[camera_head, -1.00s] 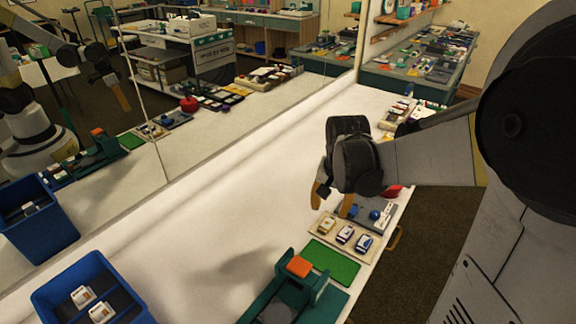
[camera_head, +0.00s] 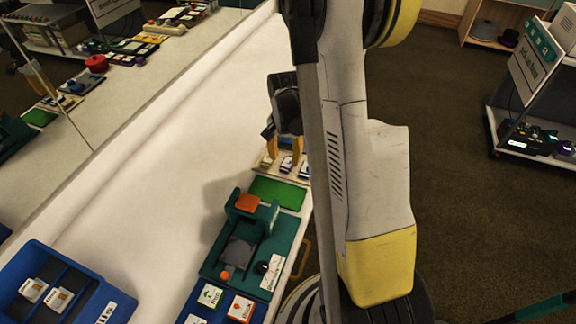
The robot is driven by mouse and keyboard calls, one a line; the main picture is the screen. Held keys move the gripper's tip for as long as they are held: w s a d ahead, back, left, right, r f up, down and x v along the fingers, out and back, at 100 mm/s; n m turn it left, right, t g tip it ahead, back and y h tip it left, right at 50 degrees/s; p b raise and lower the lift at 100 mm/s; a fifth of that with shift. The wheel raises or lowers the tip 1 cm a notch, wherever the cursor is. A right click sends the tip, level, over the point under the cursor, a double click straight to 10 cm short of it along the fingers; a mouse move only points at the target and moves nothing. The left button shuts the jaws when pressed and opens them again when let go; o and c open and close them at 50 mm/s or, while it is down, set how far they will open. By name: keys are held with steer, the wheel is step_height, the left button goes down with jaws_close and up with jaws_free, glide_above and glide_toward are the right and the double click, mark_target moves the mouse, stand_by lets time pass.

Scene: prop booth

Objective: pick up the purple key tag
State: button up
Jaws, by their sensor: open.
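My gripper (camera_head: 284,150) is open, its two orange fingertips pointing down over a row of small white tags on a tan board. The left tag (camera_head: 266,162) has an orange-brown mark. The middle tag (camera_head: 286,164) and the right tag (camera_head: 304,170) have dark bluish marks. I cannot tell for sure which one is purple. The fingers and my arm partly hide the board, and I cannot tell whether the fingers touch any tag. Nothing is visible between the fingers.
A green mat (camera_head: 277,193) and a teal fixture (camera_head: 215,255) with an orange block lie nearer on the white counter (camera_head: 165,185). A green-marked card (camera_head: 210,295) and a red one (camera_head: 240,308) are in front. A blue bin (camera_head: 100,292) holds two tags. A mirror stands left.

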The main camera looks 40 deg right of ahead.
mark_target(286, 166)
step_height(286, 166, down, 5)
steer(key=shift+d+r+b, duration=0.1)
steer(key=shift+r+b, duration=0.05)
steer(key=shift+b, duration=1)
steer(key=shift+r, duration=0.1)
steer(key=c, duration=0.8)
